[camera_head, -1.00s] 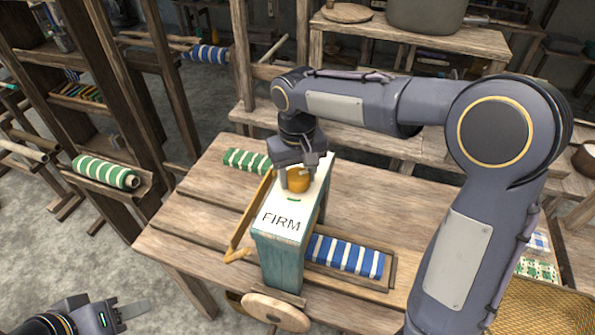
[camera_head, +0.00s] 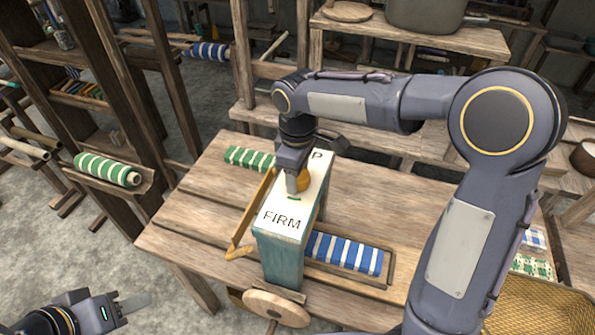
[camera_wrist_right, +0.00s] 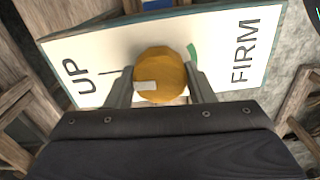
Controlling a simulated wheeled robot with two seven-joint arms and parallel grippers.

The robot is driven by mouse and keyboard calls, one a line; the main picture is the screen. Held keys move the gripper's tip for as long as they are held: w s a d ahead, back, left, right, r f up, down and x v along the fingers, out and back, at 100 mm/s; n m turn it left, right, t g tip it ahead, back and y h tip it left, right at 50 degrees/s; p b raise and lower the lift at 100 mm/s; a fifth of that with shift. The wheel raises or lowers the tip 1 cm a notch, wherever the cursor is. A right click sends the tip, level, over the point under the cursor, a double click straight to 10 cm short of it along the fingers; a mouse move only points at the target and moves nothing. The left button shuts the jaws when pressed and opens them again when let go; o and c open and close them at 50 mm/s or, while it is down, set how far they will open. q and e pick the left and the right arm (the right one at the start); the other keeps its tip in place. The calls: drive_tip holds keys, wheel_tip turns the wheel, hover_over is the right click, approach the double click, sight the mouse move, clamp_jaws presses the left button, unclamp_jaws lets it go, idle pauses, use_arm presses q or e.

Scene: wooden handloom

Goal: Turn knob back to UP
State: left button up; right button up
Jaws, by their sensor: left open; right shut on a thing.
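The orange knob (camera_head: 304,181) sits on the white top plate (camera_head: 312,200) of a teal box. In the right wrist view the knob (camera_wrist_right: 165,68) lies between the words UP and FIRM, and its pale pointer mark faces left, toward the UP side. A thin dark line is on the plate by UP, and a green mark is by FIRM. My right gripper (camera_wrist_right: 160,88) is shut on the knob from above, one finger on each side; it partly hides the knob in the head view (camera_head: 297,182). My left gripper (camera_head: 128,303) is open and empty at the lower left, away from the box.
The box stands on a wooden table (camera_head: 190,215). A blue-striped cloth roll (camera_head: 345,253) lies right of it, and a green-striped roll (camera_head: 250,158) behind left. A wooden wheel (camera_head: 276,308) is at the front. A wooden frame stands at the left.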

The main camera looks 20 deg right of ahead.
drive_tip(key=shift+n, duration=0.5)
drive_tip(key=o, duration=1)
drive_tip(key=shift+c, duration=0.2)
wheel_tip(320, 180, up, 8)
drive_tip(key=shift+f+b, duration=0.1)
drive_tip(key=shift+b, duration=0.3)
